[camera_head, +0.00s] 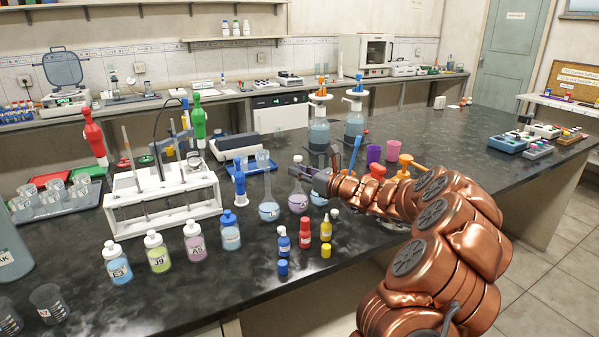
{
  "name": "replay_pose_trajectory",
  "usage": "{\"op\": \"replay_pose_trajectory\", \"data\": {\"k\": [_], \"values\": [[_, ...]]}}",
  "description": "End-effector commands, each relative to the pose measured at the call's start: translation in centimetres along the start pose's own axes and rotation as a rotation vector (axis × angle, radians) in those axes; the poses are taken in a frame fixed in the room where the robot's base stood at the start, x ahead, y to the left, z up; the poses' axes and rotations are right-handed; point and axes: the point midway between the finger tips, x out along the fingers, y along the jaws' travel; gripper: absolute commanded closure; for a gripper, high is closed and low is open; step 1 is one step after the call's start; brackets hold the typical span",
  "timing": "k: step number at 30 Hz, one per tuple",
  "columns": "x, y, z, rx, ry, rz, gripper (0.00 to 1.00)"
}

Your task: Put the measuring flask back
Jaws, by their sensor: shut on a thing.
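My gripper (303,172) reaches in from the right and is shut around the neck of a measuring flask (298,202) with pale purple liquid. The flask is upright, at or just above the dark bench top; I cannot tell if its base touches. Part of its neck is hidden by the gripper. A second flask (268,208) with light blue liquid stands upright just to the left. A third flask (318,197) with bluish liquid shows partly, close behind on the right under my gripper.
Small dropper bottles in blue (284,241), red (305,232) and yellow (326,229) stand in front. Several larger capped bottles stand front left, one of them blue (230,231). A white rack (163,200) is at left. Dispenser bottles (319,128) and purple cups (374,154) stand behind.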

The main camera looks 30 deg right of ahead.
Motion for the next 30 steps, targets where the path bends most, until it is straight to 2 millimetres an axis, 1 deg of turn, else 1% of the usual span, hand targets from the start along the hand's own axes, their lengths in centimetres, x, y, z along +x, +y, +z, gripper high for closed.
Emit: {"op": "replay_pose_trajectory", "data": {"k": [5,10,11,17,18,25,29,30], "values": [[-0.01,-0.01,0.12,-0.001,-0.001,0.000,1.00],[0.01,0.00,-0.21,-0.001,-0.001,0.000,1.00],[0.01,0.00,-0.17,-0.001,-0.001,0.000,0.78],[0.00,0.00,-0.15,-0.001,-0.001,0.000,0.57],[0.00,0.00,-0.15,-0.001,-0.001,0.000,0.56],[0.00,0.01,-0.15,-0.001,0.000,0.000,0.56],[-0.03,-0.01,0.22,-0.002,0.000,0.000,0.56],[-0.49,-0.08,0.13,0.000,-0.001,-0.002,0.56]]}}
